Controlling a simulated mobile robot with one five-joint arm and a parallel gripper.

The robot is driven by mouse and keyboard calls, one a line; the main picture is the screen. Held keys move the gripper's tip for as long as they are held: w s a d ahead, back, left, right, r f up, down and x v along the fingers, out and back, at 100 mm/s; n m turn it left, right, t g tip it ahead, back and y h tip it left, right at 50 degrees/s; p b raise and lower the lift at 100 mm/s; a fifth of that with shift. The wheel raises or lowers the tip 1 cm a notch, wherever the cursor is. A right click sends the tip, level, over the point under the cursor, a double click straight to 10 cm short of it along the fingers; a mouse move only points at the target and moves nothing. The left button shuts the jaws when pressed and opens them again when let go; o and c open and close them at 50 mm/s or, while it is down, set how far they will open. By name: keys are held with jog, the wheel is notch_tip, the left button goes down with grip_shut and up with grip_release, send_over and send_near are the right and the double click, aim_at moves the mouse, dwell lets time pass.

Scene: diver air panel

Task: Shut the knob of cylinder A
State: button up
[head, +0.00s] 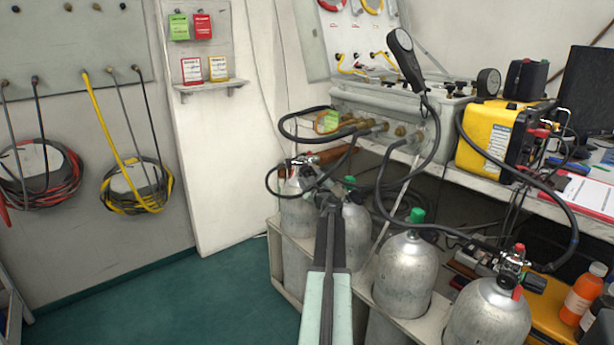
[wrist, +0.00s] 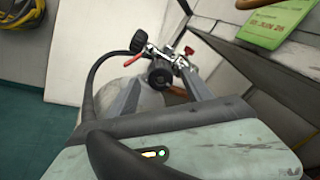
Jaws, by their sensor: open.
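Several grey cylinders stand in a rack; no letter marking one as A is readable. The back-left cylinder (head: 298,212) carries a valve with a hose, partly hidden by my arm. In the wrist view, its black round knob (wrist: 160,73) faces me, with a metal valve body and red parts behind it. My gripper (wrist: 167,88) is open, one grey finger on each side of the knob's line of sight. I cannot tell whether the fingers touch it or stop short. In the head view, my gripper (head: 326,197) reaches that valve, its fingers hard to make out.
Two cylinders with green caps (head: 417,215) stand beside my arm. The front-right cylinder (head: 490,315) has a valve with red parts. Black hoses loop from the panel box (head: 400,105) above the cylinders. A green tag (wrist: 265,22) hangs nearby. Floor at left is clear.

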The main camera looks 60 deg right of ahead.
jog(key=v, duration=0.6)
jog(key=shift+w, duration=0.1)
